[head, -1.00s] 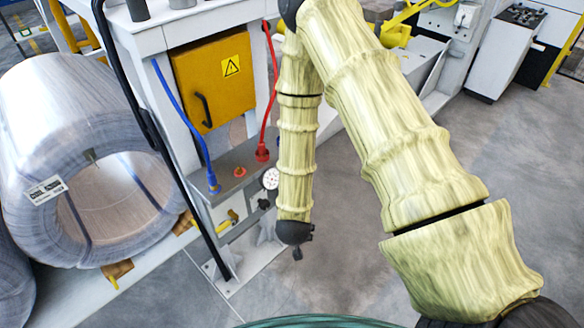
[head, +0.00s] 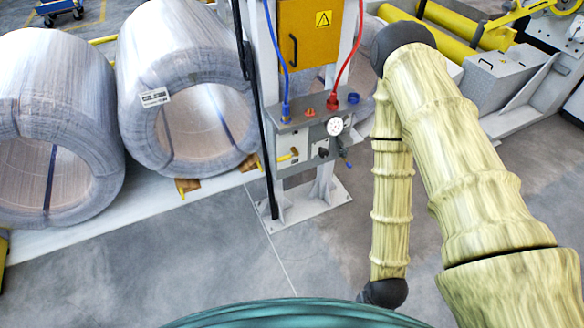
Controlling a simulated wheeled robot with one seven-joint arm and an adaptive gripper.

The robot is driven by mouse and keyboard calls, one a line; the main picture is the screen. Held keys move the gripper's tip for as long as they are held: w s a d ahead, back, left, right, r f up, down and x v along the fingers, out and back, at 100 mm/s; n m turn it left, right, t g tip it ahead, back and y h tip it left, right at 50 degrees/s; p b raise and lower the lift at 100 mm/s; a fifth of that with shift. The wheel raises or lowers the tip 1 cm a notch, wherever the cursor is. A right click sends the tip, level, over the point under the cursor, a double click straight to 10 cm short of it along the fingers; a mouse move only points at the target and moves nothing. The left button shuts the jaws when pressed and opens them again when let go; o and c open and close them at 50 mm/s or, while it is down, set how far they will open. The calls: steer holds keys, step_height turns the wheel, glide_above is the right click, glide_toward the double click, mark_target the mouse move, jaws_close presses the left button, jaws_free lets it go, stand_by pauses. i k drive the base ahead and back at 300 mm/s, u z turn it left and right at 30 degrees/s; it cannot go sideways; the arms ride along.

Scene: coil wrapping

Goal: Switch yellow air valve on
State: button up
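The yellow air valve (head: 288,155) is a small yellow handle low on the left of the grey air panel (head: 300,125), in the head view. It is tilted, with its left end lower; it is too small to tell its exact setting. My arm's covered forearm hangs down to the right of the panel and ends in a dark wrist joint near the bottom edge. The wrist is well below and right of the valve, apart from it. My gripper's fingers do not show.
A gauge (head: 334,126), a blue hose (head: 274,45) and a red hose (head: 349,60) are on the panel. A yellow cabinet (head: 303,40) hangs above. Wrapped coils (head: 185,90) stand at the left. The floor before the panel is clear.

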mark_target(294, 153)
steer(key=z, duration=0.45)
steer(key=i, duration=1.5)
steer(key=u, duration=0.3)
steer(key=k, duration=1.15)
steer(key=z, duration=0.3)
